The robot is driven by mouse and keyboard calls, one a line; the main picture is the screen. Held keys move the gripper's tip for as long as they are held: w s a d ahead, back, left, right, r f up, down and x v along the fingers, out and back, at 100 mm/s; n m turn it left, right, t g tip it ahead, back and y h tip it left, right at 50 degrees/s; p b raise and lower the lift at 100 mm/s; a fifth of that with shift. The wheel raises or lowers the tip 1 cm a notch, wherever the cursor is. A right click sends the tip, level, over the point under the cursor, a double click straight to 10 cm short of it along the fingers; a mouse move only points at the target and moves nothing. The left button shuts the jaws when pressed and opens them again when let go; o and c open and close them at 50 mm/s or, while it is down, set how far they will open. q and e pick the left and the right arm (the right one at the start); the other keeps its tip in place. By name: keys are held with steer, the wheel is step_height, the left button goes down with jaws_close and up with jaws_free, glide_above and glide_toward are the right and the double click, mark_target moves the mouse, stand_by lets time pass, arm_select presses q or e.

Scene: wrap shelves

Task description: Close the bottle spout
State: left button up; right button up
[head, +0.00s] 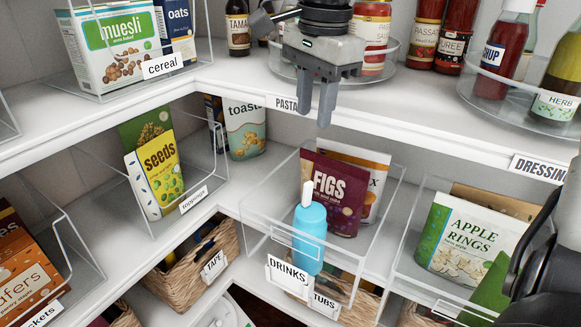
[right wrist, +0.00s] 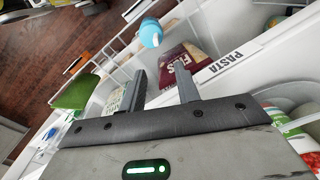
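The bottle (head: 309,238) is light blue and stands in a clear bin behind the DRINKS label. Its white spout (head: 307,194) sticks up from the top. The bottle also shows in the right wrist view (right wrist: 151,33), beyond my fingers. My right gripper (head: 316,108) is above and behind the bottle, in front of the upper shelf edge, with its fingers pointing down. It is apart from the bottle. In the right wrist view (right wrist: 163,88) its two fingers stand apart with nothing between them. My left gripper is not in view.
A FIGS bag (head: 338,192) stands behind the bottle in the clear bin (head: 385,215). The upper shelf edge (head: 400,143) with the PASTA label is close to my right gripper. An apple rings bag (head: 470,240) stands right, a seeds bag (head: 155,180) left.

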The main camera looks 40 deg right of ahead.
mark_target(309, 182)
steer(key=f, duration=1.5)
steer(key=shift+w+p, duration=0.2)
steer(key=shift+p, duration=0.1)
jaws_close()
